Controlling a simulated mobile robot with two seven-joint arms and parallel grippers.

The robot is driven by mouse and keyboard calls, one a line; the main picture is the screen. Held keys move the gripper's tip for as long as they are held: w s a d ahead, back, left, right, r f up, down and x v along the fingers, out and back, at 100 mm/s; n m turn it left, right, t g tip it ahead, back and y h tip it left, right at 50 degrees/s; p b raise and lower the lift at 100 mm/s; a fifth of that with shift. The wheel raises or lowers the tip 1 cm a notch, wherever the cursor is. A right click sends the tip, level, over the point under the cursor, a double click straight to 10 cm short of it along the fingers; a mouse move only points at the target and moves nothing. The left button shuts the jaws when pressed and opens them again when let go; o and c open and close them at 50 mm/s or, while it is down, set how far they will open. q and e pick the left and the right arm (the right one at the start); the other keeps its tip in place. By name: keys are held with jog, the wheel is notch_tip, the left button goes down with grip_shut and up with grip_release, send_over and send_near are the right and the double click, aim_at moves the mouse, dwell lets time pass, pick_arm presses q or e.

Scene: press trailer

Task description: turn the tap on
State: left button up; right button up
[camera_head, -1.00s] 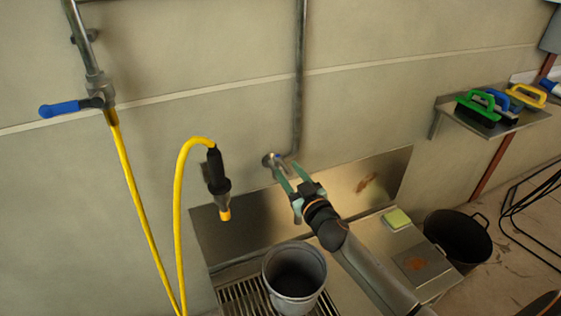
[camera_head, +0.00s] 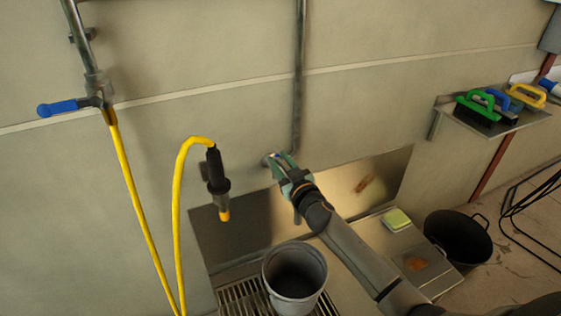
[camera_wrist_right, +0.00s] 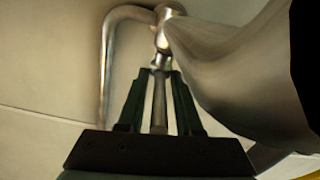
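The metal wall tap (camera_head: 266,161) sits at the lower end of a vertical pipe, mostly hidden behind my right gripper (camera_head: 279,157) in the head view. In the right wrist view, the tap body (camera_wrist_right: 165,18) is just beyond the fingertips. A slim metal rod (camera_wrist_right: 158,105) runs down from it between the two green fingers of my right gripper (camera_wrist_right: 159,72). A narrow gap shows on each side of the rod, so the fingers look open around it. My left gripper is not in view.
A grey bucket (camera_head: 296,273) stands on a floor grate below. A yellow hose (camera_head: 127,181) hangs at left from a blue-handled valve (camera_head: 60,108). A brush shelf (camera_head: 490,122) and a black tub (camera_head: 457,240) are at right. A large metallic surface (camera_wrist_right: 245,65) fills the wrist view's right side.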

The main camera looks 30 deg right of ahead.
grip_shut()
jog(key=shift+d, duration=0.1)
dwell(0.9)
